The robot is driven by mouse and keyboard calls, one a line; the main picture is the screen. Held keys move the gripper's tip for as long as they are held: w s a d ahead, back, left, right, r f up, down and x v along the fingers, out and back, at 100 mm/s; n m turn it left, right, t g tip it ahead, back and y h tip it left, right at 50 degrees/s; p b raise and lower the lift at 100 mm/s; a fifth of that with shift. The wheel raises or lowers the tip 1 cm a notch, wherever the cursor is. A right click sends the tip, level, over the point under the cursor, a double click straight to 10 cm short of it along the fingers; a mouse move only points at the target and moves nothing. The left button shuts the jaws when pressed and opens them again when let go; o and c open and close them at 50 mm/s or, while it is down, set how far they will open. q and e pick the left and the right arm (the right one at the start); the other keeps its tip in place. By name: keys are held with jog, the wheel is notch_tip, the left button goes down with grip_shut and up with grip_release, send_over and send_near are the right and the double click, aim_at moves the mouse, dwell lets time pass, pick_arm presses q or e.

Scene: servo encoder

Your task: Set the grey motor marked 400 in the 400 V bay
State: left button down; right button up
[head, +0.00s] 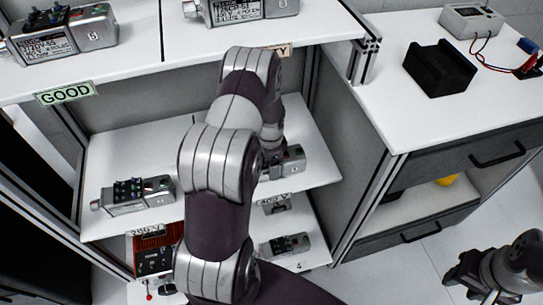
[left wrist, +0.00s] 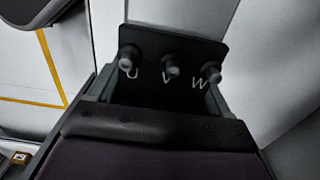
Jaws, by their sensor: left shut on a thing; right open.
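My left arm reaches across the shelves in the head view and hides its own gripper. In the left wrist view my left gripper (left wrist: 160,98) is shut on a part with a black plate (left wrist: 172,48) bearing posts lettered U, V and W. In the head view a grey motor (head: 290,159) shows beside the end of this arm, over the right of the middle shelf; I cannot tell if it touches the shelf. No 400 marking is readable on it. My right gripper (head: 478,284) is open and empty at lower right.
Another grey motor (head: 138,195) lies left on the middle shelf (head: 130,150). One more (head: 285,245) is on the lower shelf. A red and black unit (head: 153,258) is by the 200 V label. More motors stand on top, near GOOD (head: 66,94). A black block (head: 439,68) is on the right bench.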

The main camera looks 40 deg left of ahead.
pick_arm(q)
grip_release()
notch_tip(320, 180, up, 8)
jog(key=shift+d+f+p, duration=0.15)
jog(key=shift+f+p, duration=0.05)
jog(key=shift+p, duration=0.35)
jog(key=s+d+r+n+t, duration=0.1)
jog(key=s+d+r+n, duration=0.6)
jog(key=s+d+r, duration=0.6)
jog(key=d, duration=0.3)
jog(key=shift+d+n, duration=0.25)
jog(key=shift+n, duration=0.05)
jog(key=shift+s, duration=0.1)
